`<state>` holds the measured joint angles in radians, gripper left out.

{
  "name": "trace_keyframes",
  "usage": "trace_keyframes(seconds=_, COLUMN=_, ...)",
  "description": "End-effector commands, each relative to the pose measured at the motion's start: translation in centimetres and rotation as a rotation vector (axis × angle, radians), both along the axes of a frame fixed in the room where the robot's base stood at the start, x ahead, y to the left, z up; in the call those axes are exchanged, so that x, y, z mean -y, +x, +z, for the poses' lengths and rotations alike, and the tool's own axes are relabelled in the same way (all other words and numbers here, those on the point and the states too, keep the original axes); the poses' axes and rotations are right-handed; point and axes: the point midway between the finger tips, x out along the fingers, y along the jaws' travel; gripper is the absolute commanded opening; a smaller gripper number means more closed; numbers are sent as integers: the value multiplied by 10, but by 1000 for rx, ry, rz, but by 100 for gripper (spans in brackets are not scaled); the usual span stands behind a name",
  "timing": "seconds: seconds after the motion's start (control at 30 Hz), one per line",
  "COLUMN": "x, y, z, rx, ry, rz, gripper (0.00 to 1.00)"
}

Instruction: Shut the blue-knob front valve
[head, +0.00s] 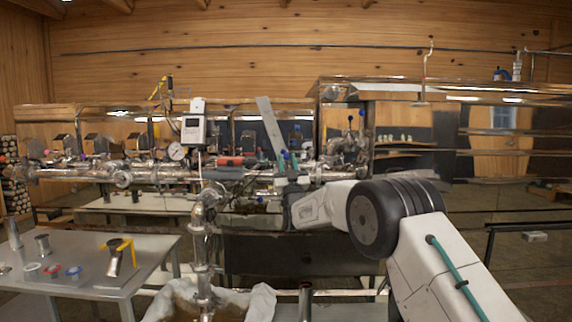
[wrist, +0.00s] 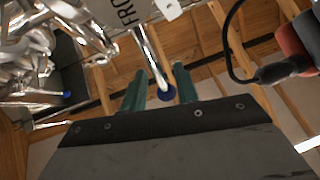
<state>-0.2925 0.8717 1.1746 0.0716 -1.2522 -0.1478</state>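The front valve's blue knob (wrist: 168,95) sits at the end of a shiny metal lever (wrist: 152,58), beside a grey plate (wrist: 120,22) with letters reading "FRO", partly cut off. In the wrist view my gripper (wrist: 160,90) is open, with its two green fingers to the left and right of the knob. There is a visible gap on each side; whether the knob is fully between the fingertips in depth I cannot tell. In the head view my gripper (head: 287,164) is at the steel pipework, where a small blue knob (head: 285,154) shows.
A red and black device (wrist: 295,50) with a black cable is right of the fingers. Shiny pipes (wrist: 35,45) crowd the left, with another blue knob (wrist: 66,94).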

Motion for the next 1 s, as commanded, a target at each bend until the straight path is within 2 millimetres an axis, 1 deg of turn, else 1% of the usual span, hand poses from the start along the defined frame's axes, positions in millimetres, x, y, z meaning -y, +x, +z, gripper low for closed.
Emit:
trace_keyframes(seconds=0.23, x=-2, y=0, z=-1, rx=-2, ry=-2, rz=1, gripper=30)
trace_keyframes(seconds=0.33, x=-1, y=-4, z=-5, rx=-3, ry=-2, rz=1, gripper=30)
trace_keyframes(seconds=0.43, x=1, y=-13, z=-14, rx=-4, ry=-3, rz=2, gripper=30)
trace_keyframes(seconds=0.7, x=8, y=-44, z=-46, rx=-5, ry=-3, rz=1, gripper=30)
trace_keyframes(seconds=0.83, x=9, y=-52, z=-54, rx=-3, ry=-2, rz=1, gripper=30)
trace_keyframes(seconds=1.0, x=10, y=-55, z=-56, rx=-1, ry=-1, rz=1, gripper=30)
